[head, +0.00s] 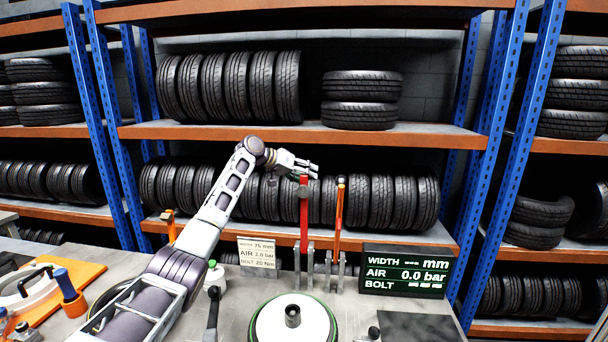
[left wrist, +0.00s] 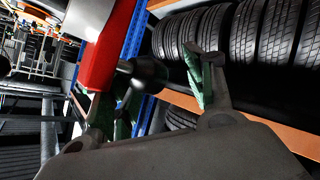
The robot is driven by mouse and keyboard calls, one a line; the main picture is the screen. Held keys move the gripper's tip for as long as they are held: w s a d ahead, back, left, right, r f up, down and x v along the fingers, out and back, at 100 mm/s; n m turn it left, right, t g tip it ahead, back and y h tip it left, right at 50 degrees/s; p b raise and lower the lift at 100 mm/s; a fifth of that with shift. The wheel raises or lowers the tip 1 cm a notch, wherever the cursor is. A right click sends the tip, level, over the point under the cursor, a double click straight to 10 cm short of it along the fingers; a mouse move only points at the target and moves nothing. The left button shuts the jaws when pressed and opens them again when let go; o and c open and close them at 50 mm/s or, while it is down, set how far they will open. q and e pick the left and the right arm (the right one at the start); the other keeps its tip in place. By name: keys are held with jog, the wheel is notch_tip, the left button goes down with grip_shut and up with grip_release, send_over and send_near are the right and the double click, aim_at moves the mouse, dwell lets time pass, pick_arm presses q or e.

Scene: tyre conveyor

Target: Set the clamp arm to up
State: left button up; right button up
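A red lever (head: 303,215) stands about upright between grey brackets at the back of the bench, and an orange lever (head: 339,208) stands beside it, slightly tilted. No label shows which one is the clamp arm. My left gripper (head: 312,168) is at the top of the red lever. In the left wrist view, my left gripper (left wrist: 158,95) has its green-padded fingers apart. A red bar (left wrist: 108,45) fills the upper left there, and a dark rounded knob (left wrist: 148,72) lies between the fingers; I cannot tell whether they touch it. My right gripper is not seen.
A display (head: 408,270) and a white value card (head: 257,252) stand on the bench. A white round hub (head: 272,325) with a dark post is at the front, with a black-handled lever (head: 212,310) to its left. Tyre shelves (head: 300,133) rise behind.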

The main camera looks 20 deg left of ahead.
pick_arm(q)
jog(key=shift+s+d+f, duration=0.1)
jog(key=shift+f, duration=0.5)
jog(key=shift+s+a+r, duration=0.3)
jog(key=shift+s+r, duration=0.15)
jog(key=shift+r, duration=0.1)
jog(key=v, duration=1.1)
jog(key=shift+w+r, duration=0.15)
jog(key=shift+r, duration=0.15)
jog(key=shift+a, duration=0.1)
